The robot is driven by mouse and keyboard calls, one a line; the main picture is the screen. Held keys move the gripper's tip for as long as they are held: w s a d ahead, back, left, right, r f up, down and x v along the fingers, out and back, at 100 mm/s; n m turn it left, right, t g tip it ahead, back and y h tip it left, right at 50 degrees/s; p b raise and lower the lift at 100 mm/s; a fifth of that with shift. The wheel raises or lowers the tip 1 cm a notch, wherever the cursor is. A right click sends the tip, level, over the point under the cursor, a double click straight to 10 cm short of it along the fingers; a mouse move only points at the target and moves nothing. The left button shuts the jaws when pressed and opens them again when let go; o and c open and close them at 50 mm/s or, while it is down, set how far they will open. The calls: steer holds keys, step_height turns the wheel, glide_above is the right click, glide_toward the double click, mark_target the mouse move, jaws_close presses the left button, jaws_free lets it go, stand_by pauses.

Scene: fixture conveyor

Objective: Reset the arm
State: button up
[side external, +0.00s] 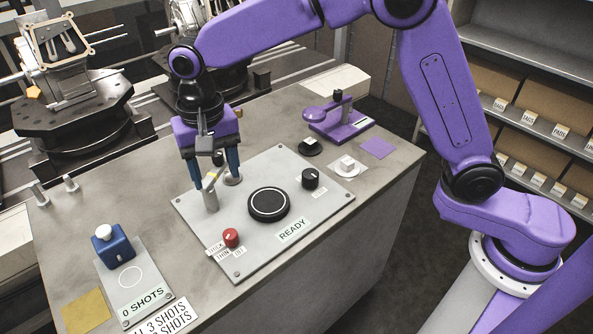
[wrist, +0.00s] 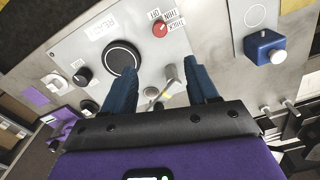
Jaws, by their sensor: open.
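My gripper (side external: 214,180) is low over the far left corner of a grey control panel (side external: 275,235). Its blue fingers are open, one on each side of a metal lever (side external: 210,198) with a pale yellow tip. In the wrist view the lever (wrist: 170,86) shows between the spread fingers (wrist: 155,70), nearer the right one. Whether a finger touches it, I cannot tell.
On the bench at left stands a blue box (side external: 115,247) with a white button, above a "0 SHOTS" sign (side external: 143,302). A purple device (side external: 335,122) and a white block (side external: 346,163) sit at the back right. Machinery (side external: 70,105) lies behind the bench.

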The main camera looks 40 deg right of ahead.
steer(key=s+d+n, duration=1.5)
steer(key=s+d, duration=1.2)
steer(key=shift+s+f+n, duration=0.25)
steer(key=shift+f+n, duration=0.05)
